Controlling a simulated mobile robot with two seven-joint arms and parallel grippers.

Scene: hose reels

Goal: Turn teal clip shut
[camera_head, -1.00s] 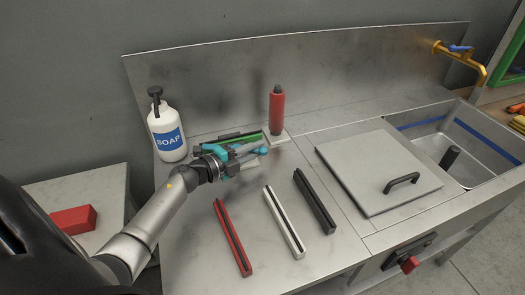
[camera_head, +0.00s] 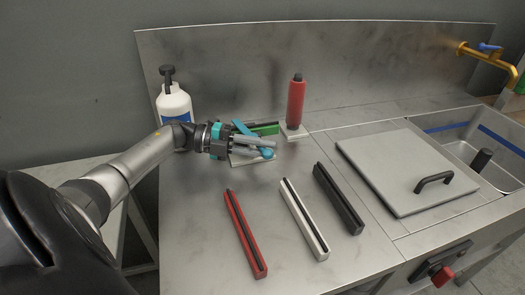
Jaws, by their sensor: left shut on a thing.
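The teal clip (camera_head: 243,127) lies at the back of the steel worktop, on a pale base (camera_head: 255,161) beside a green bar (camera_head: 266,128). Its rounded teal knob (camera_head: 267,153) shows at the tips of my left gripper (camera_head: 266,148). The left gripper comes in from the left, low over the worktop, with its fingers shut on the teal clip. The fingers hide much of the clip, so I cannot tell how far it is turned. My right gripper is out of view.
Red (camera_head: 245,235), white (camera_head: 304,220) and black (camera_head: 338,198) grooved bars lie in front. A red bottle (camera_head: 296,103) stands close behind right, a soap bottle (camera_head: 174,103) behind left. A grey lid (camera_head: 405,170) and sink (camera_head: 465,140) are at right.

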